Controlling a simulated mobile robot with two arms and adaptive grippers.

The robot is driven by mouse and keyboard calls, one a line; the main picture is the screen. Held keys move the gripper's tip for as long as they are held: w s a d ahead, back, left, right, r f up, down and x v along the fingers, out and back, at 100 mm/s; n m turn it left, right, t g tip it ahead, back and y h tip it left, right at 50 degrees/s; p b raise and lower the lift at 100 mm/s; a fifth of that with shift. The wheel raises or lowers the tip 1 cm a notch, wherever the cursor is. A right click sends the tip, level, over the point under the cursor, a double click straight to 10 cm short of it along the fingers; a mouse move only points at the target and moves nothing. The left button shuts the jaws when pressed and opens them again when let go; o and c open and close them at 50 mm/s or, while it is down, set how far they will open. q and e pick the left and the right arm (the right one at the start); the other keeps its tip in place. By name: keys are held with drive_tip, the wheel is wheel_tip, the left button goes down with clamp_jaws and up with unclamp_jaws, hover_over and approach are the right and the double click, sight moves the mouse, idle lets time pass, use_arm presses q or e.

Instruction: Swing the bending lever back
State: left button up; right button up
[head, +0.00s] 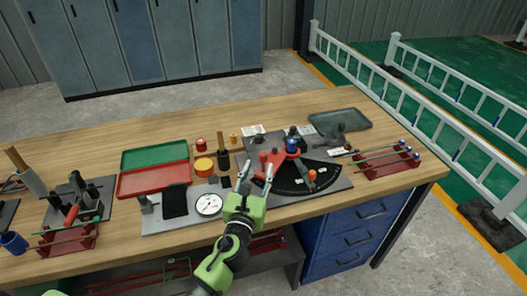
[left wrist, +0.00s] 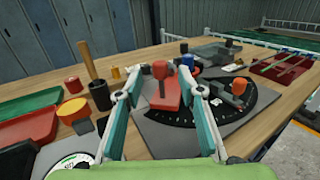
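The bender stands on a grey plate (head: 335,184) with a black graduated arc (head: 290,186). Its red lever arm (head: 276,160) runs left from the blue-topped pivot (head: 291,146). A red knob (left wrist: 160,69) stands on the lever arm. An orange-topped post (head: 312,174) on a grey block stands over the arc's right part; it also shows in the left wrist view (left wrist: 238,86). My left gripper (head: 256,170) is open and empty at the plate's left front. In the left wrist view the red knob appears between and beyond its fingertips (left wrist: 160,92). My right gripper is not in view.
A dial gauge (head: 208,204) and red tray (head: 153,180) lie further left. A red rack with rods (head: 385,162) is at the right, a grey tray (head: 340,121) behind.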

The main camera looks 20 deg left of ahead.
sight(262, 157)
use_arm(q)
drive_tip(key=w, duration=0.7)
drive_tip(key=shift+a+f, duration=0.1)
drive_tip(key=shift+a, duration=0.25)
drive_tip(key=shift+w, duration=0.5)
clamp_jaws()
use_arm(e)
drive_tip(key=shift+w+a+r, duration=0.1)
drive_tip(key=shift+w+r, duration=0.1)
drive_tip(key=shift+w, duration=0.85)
